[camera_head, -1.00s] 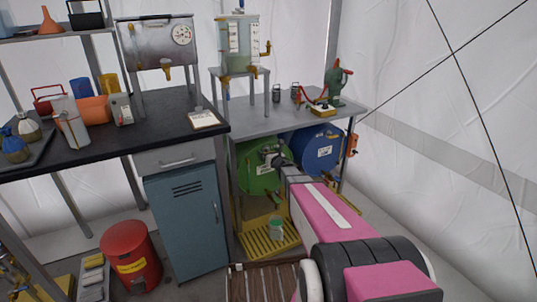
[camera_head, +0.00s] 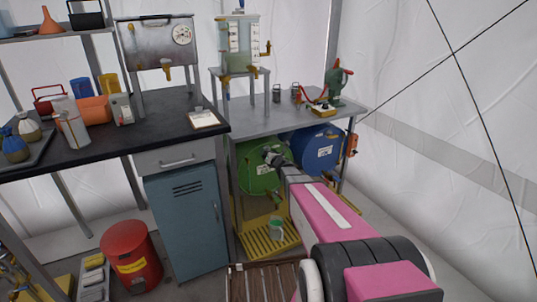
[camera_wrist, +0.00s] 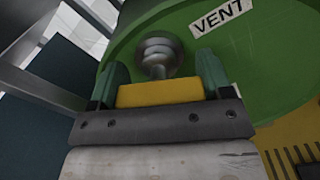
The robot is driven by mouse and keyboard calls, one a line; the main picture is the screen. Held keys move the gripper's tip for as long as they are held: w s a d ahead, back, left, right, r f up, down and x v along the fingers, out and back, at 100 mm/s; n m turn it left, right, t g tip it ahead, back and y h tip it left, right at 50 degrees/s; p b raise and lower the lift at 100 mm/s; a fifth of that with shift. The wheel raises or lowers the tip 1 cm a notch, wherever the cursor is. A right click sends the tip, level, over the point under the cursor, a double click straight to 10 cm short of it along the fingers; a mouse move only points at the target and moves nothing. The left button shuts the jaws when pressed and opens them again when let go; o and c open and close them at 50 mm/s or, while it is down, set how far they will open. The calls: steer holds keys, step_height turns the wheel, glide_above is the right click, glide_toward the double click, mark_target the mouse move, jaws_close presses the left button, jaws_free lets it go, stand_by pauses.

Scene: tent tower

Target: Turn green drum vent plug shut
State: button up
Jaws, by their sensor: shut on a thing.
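The green drum (camera_head: 259,180) lies on its side under the grey bench, its round end facing out; it fills much of the wrist view (camera_wrist: 270,60). A VENT label (camera_wrist: 222,17) is stuck on it. The silver vent plug (camera_wrist: 158,55) stands out from the drum end beside the label. My gripper (camera_wrist: 160,80) is at the plug, its two dark green fingers on either side of a yellow block in front of the silver part. The fingers are shut on the plug; the exact contact is partly hidden. In the head view my gripper (camera_head: 273,158) covers part of the drum end.
A blue drum (camera_head: 318,150) lies to the right of the green one. A yellow grated tray (camera_head: 262,238) with a green cup (camera_head: 276,229) is below. A bench leg (camera_head: 236,205) and a blue-grey cabinet (camera_head: 187,225) stand to the left. A wooden slatted crate (camera_head: 265,280) is in front.

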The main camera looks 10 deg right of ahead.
steer(key=m, duration=0.4)
steer(key=shift+m, duration=0.3)
steer(key=m, duration=0.3)
steer(key=shift+a+r+m, duration=0.1)
steer(key=shift+m, duration=0.3)
steer(key=m, duration=0.8)
steer(key=shift+r, duration=0.15)
steer(key=m, duration=0.7)
steer(key=shift+r, duration=0.1)
steer(key=m, duration=0.3)
steer(key=shift+m, duration=0.4)
steer(key=shift+d+m, duration=0.2)
steer(key=shift+m, duration=1.5)
